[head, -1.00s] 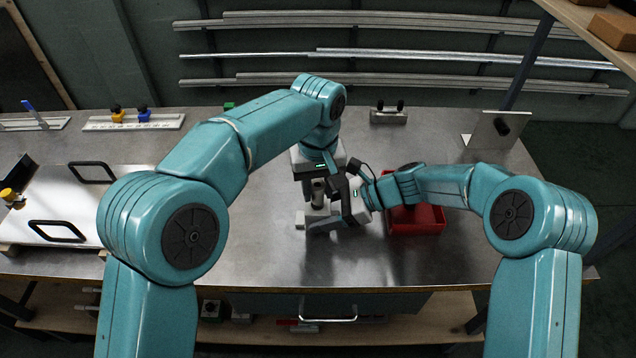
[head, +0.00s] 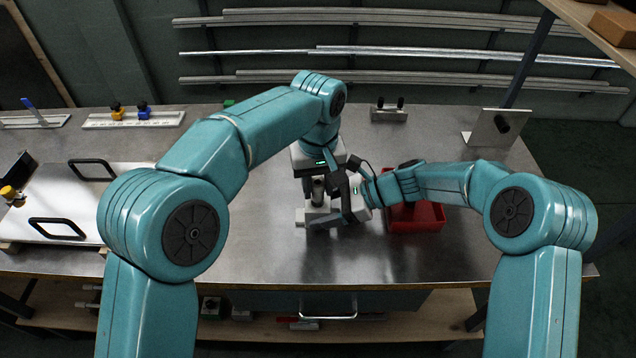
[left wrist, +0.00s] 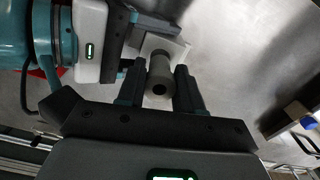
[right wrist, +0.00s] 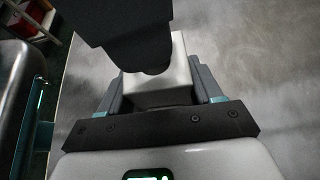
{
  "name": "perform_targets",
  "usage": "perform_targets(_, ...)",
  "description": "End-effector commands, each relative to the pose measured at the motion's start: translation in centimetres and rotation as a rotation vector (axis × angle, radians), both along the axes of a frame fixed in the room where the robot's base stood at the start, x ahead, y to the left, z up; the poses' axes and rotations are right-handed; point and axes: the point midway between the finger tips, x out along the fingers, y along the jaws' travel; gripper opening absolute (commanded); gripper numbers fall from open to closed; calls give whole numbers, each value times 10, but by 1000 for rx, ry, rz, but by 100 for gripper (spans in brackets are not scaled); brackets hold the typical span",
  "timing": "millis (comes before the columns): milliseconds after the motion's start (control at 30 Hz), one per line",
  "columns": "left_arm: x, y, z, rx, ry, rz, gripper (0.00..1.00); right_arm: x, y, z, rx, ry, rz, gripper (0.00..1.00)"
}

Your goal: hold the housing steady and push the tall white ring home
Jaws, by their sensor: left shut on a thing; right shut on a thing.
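The tall ring (left wrist: 160,68), a pale grey-white tube with a dark bore, stands upright between the fingers of my left gripper (left wrist: 158,76). It also shows in the head view (head: 318,188). My left gripper is shut on it from above. The housing (right wrist: 160,92) is a pale, blocky piece on the bench, clasped between the fingers of my right gripper (right wrist: 160,78), which comes in from the right. Part of the housing shows under the ring in the left wrist view (left wrist: 176,49). Where the ring meets the housing is hidden, so its depth cannot be told.
A red bin (head: 428,221) sits close to the right of my right gripper. A panel with two black handles (head: 70,200) lies at left. Fixtures (head: 388,112) stand along the back. The bench front, between panel and bin, is clear.

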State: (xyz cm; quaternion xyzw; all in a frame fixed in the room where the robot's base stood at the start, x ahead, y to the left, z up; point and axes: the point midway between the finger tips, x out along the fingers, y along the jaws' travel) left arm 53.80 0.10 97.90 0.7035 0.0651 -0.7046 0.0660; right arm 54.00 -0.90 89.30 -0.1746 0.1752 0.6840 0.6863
Motion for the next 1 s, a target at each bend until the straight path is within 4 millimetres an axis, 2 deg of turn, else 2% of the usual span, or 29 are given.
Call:
perform_targets(300, 0, 0, -1, 0, 0, 0, 1, 0, 0, 0, 0, 0, 0, 38)
perform_targets(1000, 0, 0, -19, 0, 0, 0, 1, 0, 0, 0, 0, 0, 0, 38)
